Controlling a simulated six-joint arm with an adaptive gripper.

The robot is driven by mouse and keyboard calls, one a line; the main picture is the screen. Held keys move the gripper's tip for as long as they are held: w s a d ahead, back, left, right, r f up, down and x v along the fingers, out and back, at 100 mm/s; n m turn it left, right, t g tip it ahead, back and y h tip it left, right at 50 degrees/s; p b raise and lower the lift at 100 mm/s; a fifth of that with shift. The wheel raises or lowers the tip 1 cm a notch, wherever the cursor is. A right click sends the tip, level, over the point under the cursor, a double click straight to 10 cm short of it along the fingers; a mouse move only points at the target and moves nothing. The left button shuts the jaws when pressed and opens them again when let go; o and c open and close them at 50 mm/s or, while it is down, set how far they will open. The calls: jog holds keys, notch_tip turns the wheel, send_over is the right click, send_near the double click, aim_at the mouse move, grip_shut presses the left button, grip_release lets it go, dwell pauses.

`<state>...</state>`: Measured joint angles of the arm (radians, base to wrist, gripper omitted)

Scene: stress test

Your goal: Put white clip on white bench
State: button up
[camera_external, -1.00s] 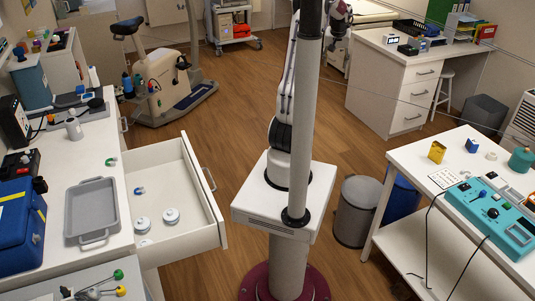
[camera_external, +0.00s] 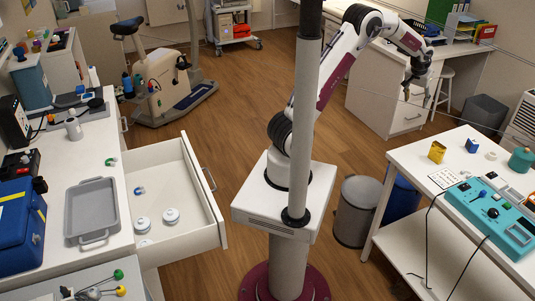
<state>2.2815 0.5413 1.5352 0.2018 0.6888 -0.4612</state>
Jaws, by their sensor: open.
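My gripper (camera_external: 418,97) hangs in the air at the upper right, fingers pointing down, open and empty. It is beyond and above the right white bench (camera_external: 408,158). A small whitish piece (camera_external: 491,156), possibly the white clip, lies on that bench near its back edge; its exact shape is too small to tell. A blue-and-white horseshoe-shaped clip (camera_external: 139,191) lies in the open drawer. A green-and-white one (camera_external: 111,161) lies on the left white bench (camera_external: 98,165). My gripper touches none of these.
The open drawer (camera_external: 208,222) juts out at left. A grey tray (camera_external: 92,210) sits on the left bench. A grey bin (camera_external: 355,212) stands on the floor.

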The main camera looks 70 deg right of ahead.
jog(key=s+a+f+m, duration=0.1)
jog(key=s+a+f, duration=0.1)
jog(key=s+a, duration=0.3)
jog(key=s+a+f+m, duration=0.1)
jog(key=s+a+f, duration=0.15)
jog(key=s, duration=0.45)
jog(key=m+g+y, duration=0.1)
jog(key=m, duration=0.2)
send_near(468, 171)
jog(key=shift+a+f, duration=0.15)
jog(key=shift+f, duration=0.1)
jog(key=shift+x, duration=1.3)
jog(key=shift+s, duration=0.1)
jog(key=shift+x, duration=2.6)
